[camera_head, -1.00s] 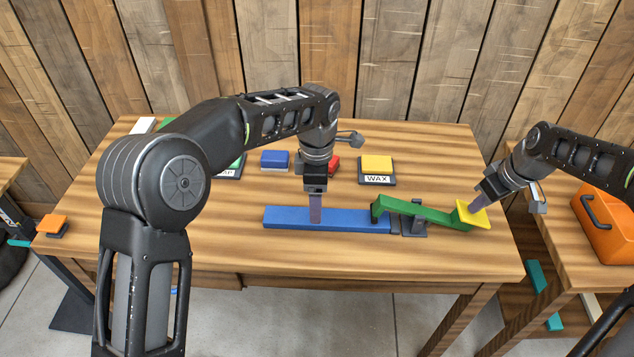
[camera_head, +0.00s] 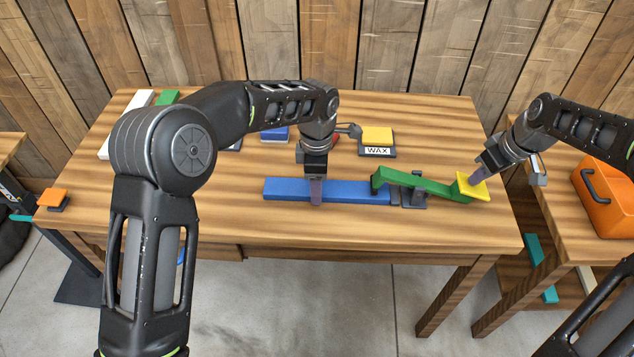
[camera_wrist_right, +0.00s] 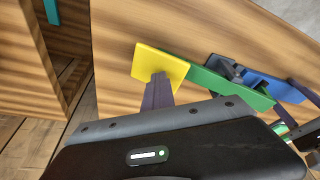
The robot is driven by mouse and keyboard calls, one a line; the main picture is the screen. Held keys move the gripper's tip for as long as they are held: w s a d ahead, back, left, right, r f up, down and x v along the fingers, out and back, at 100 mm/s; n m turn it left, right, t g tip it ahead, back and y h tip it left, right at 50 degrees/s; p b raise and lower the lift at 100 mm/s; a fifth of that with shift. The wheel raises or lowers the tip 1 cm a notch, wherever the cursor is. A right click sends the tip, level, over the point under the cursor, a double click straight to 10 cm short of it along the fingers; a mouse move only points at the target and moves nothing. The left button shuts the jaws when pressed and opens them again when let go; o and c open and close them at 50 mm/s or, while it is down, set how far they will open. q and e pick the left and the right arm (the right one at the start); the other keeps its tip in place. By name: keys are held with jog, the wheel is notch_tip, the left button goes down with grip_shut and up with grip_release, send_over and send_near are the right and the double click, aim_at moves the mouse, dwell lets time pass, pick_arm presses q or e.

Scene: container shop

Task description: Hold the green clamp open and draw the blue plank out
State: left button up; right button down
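The blue plank (camera_head: 345,191) lies flat on the table, its right end at the green clamp (camera_head: 420,184). The clamp's green lever tilts, its pad end low and its jaw end raised over the plank's end; I cannot tell the gap. My right gripper (camera_head: 474,178) presses its fingertips on the lever's yellow pad (camera_head: 481,188); in the right wrist view the fingers look together on the pad (camera_wrist_right: 160,65). My left gripper (camera_head: 316,200) points down at the plank's middle, one finger before its near face; the other finger is hidden, so its opening cannot be told.
A yellow block sits on a holder marked WAX (camera_head: 377,144) behind the clamp. A blue block (camera_head: 274,134) and others stand behind my left arm. An orange toolbox (camera_head: 608,195) is on the right table. The table front left of the plank is clear.

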aim_at(290, 186)
pick_arm(q)
jog(key=c, duration=1.1)
pick_arm(e)
jog(key=shift+a+f, duration=0.1)
pick_arm(q)
grip_shut()
jog(key=shift+r, duration=0.15)
jog(key=shift+a, duration=0.15)
jog(key=shift+a, duration=3.15)
jog(key=shift+r, duration=3.5)
pick_arm(e)
notch_tip(290, 186, up, 9)
